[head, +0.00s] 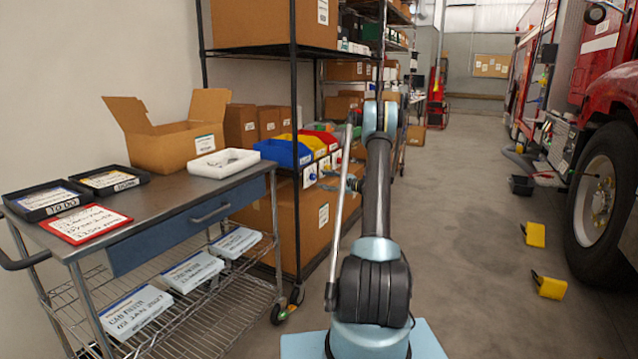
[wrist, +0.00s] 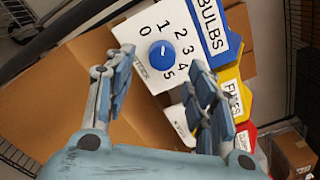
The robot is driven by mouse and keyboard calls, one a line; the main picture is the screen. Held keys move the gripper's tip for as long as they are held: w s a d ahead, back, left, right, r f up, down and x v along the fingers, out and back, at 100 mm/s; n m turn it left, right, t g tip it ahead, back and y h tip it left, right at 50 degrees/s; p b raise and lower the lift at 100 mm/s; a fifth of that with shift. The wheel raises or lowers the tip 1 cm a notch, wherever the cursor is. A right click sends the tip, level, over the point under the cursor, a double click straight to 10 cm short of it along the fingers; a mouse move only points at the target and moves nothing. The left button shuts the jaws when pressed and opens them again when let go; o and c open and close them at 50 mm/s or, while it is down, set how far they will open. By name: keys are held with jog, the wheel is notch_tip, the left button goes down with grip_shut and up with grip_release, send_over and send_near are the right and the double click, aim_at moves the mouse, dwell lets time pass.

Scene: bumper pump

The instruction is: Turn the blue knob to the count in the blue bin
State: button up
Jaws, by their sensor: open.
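The blue knob (wrist: 162,54) sits on a white dial plate (wrist: 145,28) numbered 0 to 5 in the wrist view. A small pale mark shows on it, but I cannot tell which number it points to. The plate is beside the blue bin's BULBS label (wrist: 212,28). My gripper (wrist: 164,66) is open, its fingers on either side of the knob in the picture; I cannot tell whether they touch it. In the head view my gripper (head: 350,181) is near the shelf front. The blue bin (head: 278,152) stands on the shelf; its contents cannot be made out.
A yellow bin (head: 303,139) and a red bin (head: 323,136) stand beside the blue one, with more dials below. A large cardboard box (head: 300,230) is under them. A cart (head: 210,195) with trays stands left. Open floor (head: 480,230) lies right, towards a red truck (head: 610,100).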

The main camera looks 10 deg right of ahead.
jog(key=v, duration=0.8)
jog(key=shift+a, duration=0.1)
jog(key=s+a+r+n+g+h, duration=0.2)
jog(key=s+a+r+n+g, duration=0.1)
jog(key=s+a+r, duration=0.5)
jog(key=s+a+r+n+g+h, duration=0.25)
jog(key=s+a+r, duration=0.3)
jog(key=s, duration=0.45)
jog(key=s+a+n+g+h, duration=0.2)
jog(key=s+a+n+h, duration=0.15)
jog(key=s, duration=1.55)
jog(key=s+d+f+n+h, duration=0.2)
jog(key=s+f, duration=0.1)
jog(key=s, duration=0.6)
jog(key=s+d+f+n+h, duration=0.2)
jog(key=s+f, duration=0.2)
jog(key=s, duration=0.5)
jog(key=s+d+f+n+h, duration=0.2)
jog(key=s+f, duration=0.2)
jog(key=s, duration=0.6)
jog(key=shift+d+f+g+h, duration=0.2)
jog(key=shift+d+g+h, duration=0.1)
jog(key=shift+d+g, duration=0.15)
